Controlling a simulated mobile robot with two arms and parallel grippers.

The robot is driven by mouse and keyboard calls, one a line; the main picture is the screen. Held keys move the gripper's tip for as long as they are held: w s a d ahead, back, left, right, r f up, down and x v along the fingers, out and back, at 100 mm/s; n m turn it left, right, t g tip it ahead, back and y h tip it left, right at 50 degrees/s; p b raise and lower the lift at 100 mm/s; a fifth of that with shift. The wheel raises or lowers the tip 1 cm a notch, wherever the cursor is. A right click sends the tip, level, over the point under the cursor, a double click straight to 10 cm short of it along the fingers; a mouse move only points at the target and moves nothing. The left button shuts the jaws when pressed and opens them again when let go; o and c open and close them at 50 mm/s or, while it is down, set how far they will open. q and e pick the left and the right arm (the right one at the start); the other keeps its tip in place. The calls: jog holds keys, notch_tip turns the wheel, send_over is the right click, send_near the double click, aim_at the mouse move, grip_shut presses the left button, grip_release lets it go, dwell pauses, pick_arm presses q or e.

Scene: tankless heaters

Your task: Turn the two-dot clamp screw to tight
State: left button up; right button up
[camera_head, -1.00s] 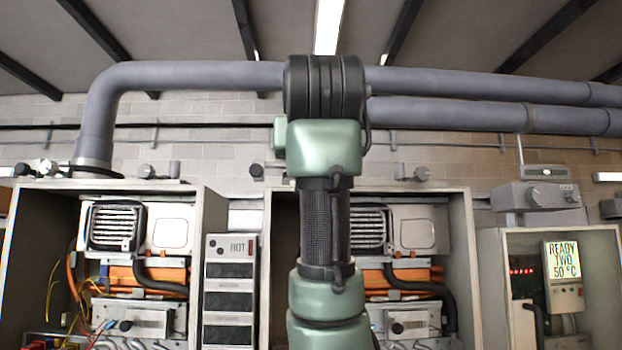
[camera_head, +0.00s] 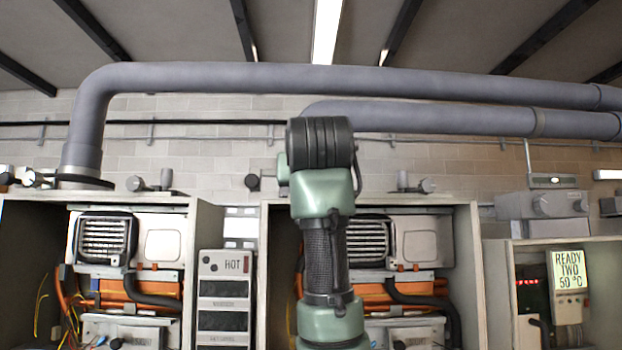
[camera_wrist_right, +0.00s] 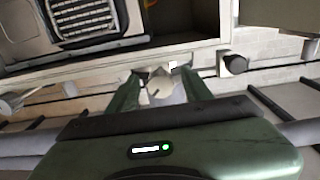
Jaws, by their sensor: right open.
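My right gripper (camera_wrist_right: 159,76) shows in the right wrist view with its two green fingers apart. A pale grey round fitting (camera_wrist_right: 160,88) shows between the fingers, beyond or level with the tips; I cannot tell whether they touch it. No dot marks are readable, so I cannot tell which fitting is the two-dot clamp screw. In the head view, grey knobbed fittings (camera_head: 427,185) and (camera_head: 136,184) sit along the cabinet tops. A green and black arm of mine rises in the middle and hides part of the centre cabinet; no gripper shows there. My left gripper is not in view.
Open heater cabinets stand left (camera_head: 205,222), centre (camera_head: 463,235) and right (camera_head: 612,255). A HOT panel (camera_head: 224,290) stands between two of them. Thick grey pipes (camera_head: 220,77) cross above. A dark knob (camera_wrist_right: 235,64) is right of the fingers in the wrist view.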

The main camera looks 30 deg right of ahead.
jog(key=shift+s+a, duration=0.1)
jog(key=shift+s, duration=0.05)
jog(key=shift+s+a+r, duration=0.1)
jog(key=c, duration=1)
grip_shut()
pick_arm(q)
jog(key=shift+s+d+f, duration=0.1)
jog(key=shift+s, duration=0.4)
pick_arm(e)
jog(key=shift+m, duration=0.3)
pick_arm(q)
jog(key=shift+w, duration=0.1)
pick_arm(e)
jog(key=shift+r+m, duration=0.1)
jog(key=shift+m, duration=5.7)
